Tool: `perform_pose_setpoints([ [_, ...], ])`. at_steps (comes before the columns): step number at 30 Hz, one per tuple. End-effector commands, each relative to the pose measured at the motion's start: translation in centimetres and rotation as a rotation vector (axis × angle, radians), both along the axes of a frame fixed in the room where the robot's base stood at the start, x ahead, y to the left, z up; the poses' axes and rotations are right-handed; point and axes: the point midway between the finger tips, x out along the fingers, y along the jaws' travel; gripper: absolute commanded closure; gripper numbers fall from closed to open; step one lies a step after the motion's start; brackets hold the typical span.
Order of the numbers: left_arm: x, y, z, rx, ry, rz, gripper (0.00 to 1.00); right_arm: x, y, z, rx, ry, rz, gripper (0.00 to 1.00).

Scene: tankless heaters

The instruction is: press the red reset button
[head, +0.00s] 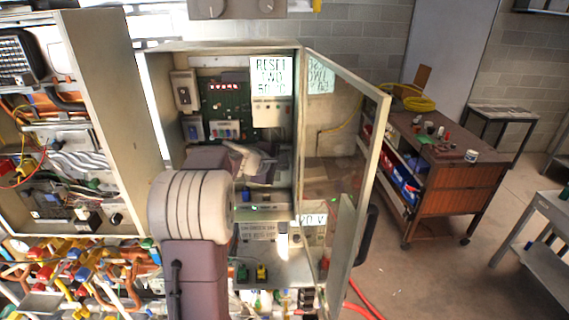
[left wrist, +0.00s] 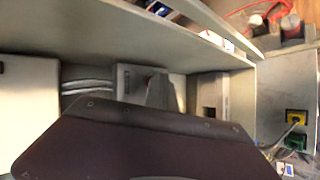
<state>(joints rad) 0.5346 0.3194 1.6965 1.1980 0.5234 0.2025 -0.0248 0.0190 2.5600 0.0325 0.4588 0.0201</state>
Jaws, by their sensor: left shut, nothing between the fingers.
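My left arm reaches up into an open control cabinet (head: 152,95) in the head view. My left gripper (head: 248,160) is inside it, shut and empty, in front of the lower part of the board. The gripper also shows in the left wrist view (left wrist: 160,92), partly behind a dark part of my arm. A sign with "RESET" in its text (head: 271,75) is at the cabinet's upper right. A row of small red parts (head: 224,87) sits on the green circuit board (head: 232,105). I cannot make out a red reset button for certain; my arm hides part of the cabinet.
The cabinet's clear door (head: 338,150) stands open on the right. Pipes and valves (head: 85,275) crowd the lower left. A wooden cart (head: 462,180) with yellow hose (head: 419,104) stands on the right, with free floor in front. Yellow and green connectors (left wrist: 296,117) show in the left wrist view.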

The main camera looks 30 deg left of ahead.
Motion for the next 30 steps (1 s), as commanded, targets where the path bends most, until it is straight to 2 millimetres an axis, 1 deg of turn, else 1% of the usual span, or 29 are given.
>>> perform_pose_setpoints([
  [11,0.1,0.1,0.0,0.001,-0.001,0.001,1.00,0.0,0.0,0.0,0.000,0.000,0.000,1.00],
  [21,-1.2,-0.7,-0.1,0.001,-0.002,0.001,1.00,0.0,0.0,-1.2,0.000,0.000,0.000,1.00],
  [30,-1.4,-0.8,0.0,0.001,-0.001,0.001,1.00,0.0,0.0,-1.1,0.000,0.000,0.000,1.00],
])
